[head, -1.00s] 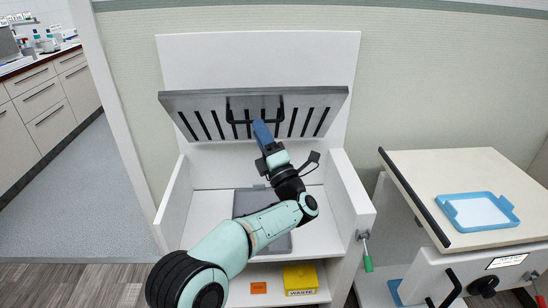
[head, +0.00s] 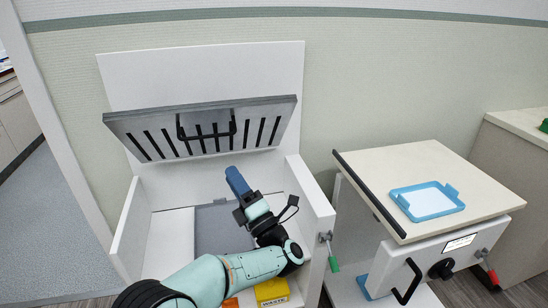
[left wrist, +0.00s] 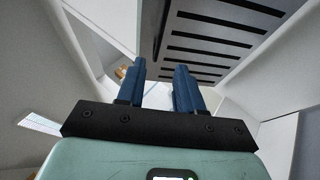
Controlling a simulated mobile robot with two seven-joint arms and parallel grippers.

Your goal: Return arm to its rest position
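My left arm comes in from the bottom of the head view. Its gripper (head: 236,180) has blue fingers and is inside the white open-fronted cabinet (head: 320,205), below the raised grey slotted lid (head: 262,110). The left wrist view shows the two blue fingers (left wrist: 161,88) apart with nothing between them. The slotted lid also shows there at the upper right (left wrist: 225,35). The lid's black handle (head: 207,134) is clear of the fingers in the head view. My right gripper is out of view.
A grey panel (head: 215,225) lies in the cabinet floor, partly behind my arm. A green-handled lever (head: 333,263) sticks out at the cabinet's right front. A yellow waste box (head: 272,292) is below. At right stands a counter unit (head: 420,170) with a blue tray (head: 427,215).

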